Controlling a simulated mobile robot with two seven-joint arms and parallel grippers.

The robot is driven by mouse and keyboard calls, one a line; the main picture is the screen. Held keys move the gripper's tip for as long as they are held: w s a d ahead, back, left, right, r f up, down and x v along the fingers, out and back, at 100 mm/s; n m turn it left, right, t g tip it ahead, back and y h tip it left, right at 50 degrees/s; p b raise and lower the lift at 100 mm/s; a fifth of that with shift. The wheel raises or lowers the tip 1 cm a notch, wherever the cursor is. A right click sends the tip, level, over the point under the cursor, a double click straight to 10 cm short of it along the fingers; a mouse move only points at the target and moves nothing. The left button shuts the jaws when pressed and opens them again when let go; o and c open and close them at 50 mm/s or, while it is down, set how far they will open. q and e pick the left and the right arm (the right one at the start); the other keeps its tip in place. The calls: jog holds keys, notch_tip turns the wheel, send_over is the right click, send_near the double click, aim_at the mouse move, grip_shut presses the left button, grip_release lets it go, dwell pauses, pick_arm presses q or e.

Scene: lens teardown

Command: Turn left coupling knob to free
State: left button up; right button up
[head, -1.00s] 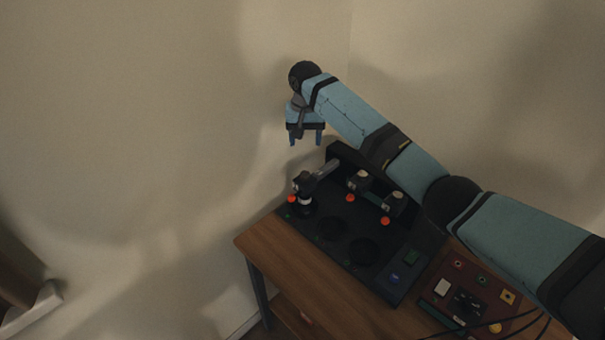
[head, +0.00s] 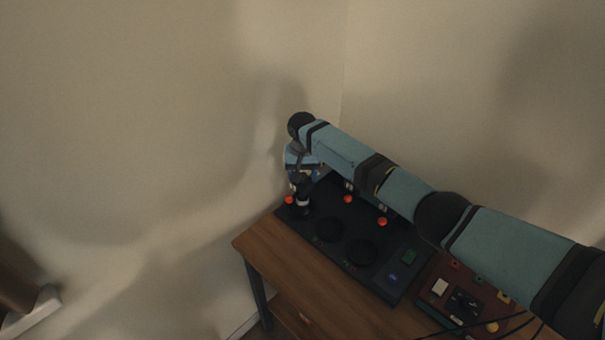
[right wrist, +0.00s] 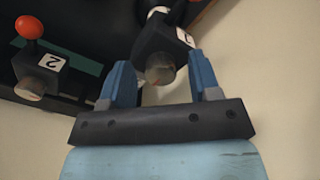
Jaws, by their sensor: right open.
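The left coupling is a dark block with a white numbered label, and its round grey-brown knob (right wrist: 160,68) faces me in the right wrist view. My right gripper (right wrist: 158,80) is open there, with one blue finger on each side of the knob and a visible gap to both. In the head view my right gripper (head: 303,172) is low at the far left corner of the black board (head: 325,270), just behind an upright black part with a white band (head: 303,203). The arm and gripper hide the coupling there. My left gripper is not in view.
A second coupling block (right wrist: 42,75) with an orange ball and its own knob stands to the left in the wrist view. Orange balls (head: 382,221) stand along the board. A red-brown panel (head: 440,305) is at the right. Walls stand close behind the wooden table (head: 275,255).

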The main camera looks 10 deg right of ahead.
jog(key=c, duration=0.9)
